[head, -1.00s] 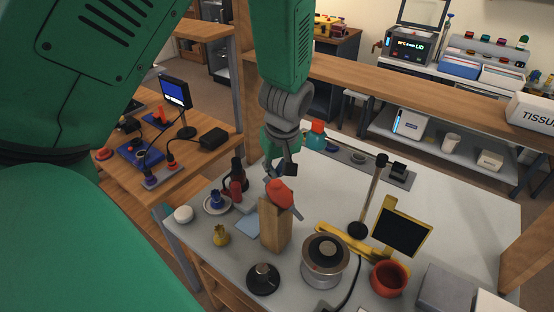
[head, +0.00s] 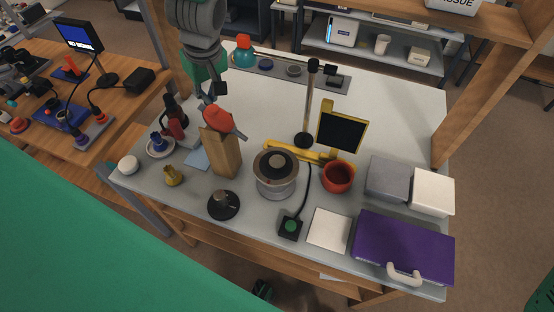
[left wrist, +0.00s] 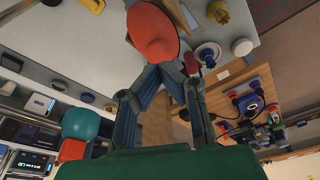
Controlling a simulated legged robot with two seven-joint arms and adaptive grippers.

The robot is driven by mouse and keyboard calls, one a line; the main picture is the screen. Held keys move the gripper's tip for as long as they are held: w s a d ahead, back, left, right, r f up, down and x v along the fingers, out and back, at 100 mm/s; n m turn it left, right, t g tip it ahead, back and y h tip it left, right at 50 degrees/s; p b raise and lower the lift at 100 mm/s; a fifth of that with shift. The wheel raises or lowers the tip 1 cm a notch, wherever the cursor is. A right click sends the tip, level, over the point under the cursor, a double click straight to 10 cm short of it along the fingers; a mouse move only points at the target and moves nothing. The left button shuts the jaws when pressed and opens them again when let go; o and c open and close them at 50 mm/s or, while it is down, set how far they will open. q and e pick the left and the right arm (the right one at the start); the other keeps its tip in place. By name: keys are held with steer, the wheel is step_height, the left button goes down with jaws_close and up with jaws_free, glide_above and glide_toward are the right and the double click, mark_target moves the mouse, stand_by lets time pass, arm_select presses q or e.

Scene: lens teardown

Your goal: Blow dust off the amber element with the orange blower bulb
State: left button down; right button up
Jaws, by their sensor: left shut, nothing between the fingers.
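The orange blower bulb (head: 218,118) sits at the top of an upright wooden block (head: 222,152) on the left part of the grey-white table. My left gripper (head: 208,98) is directly above and behind the bulb. In the left wrist view, the bulb (left wrist: 153,33) is just past the fingertips of my left gripper (left wrist: 162,72). The fingers are shut with nothing between them. I cannot tell whether they touch the bulb. I cannot pick out the amber element for certain. A small yellow pot-shaped piece (head: 172,176) stands left of the block. My right gripper is not visible.
A purple case (head: 405,245) is at front right. A teal jar (head: 243,52) stands behind. The table's back right is clear.

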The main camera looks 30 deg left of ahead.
mark_target(213, 108)
arm_select(q)
steer(key=shift+f+b, duration=0.8)
steer(key=shift+f, duration=0.95)
steer(key=shift+r, duration=0.1)
step_height(213, 108, up, 4)
steer(key=p, duration=0.3)
steer(key=shift+f+p, duration=0.25)
steer(key=shift+p, duration=0.15)
steer(key=shift+f, duration=0.15)
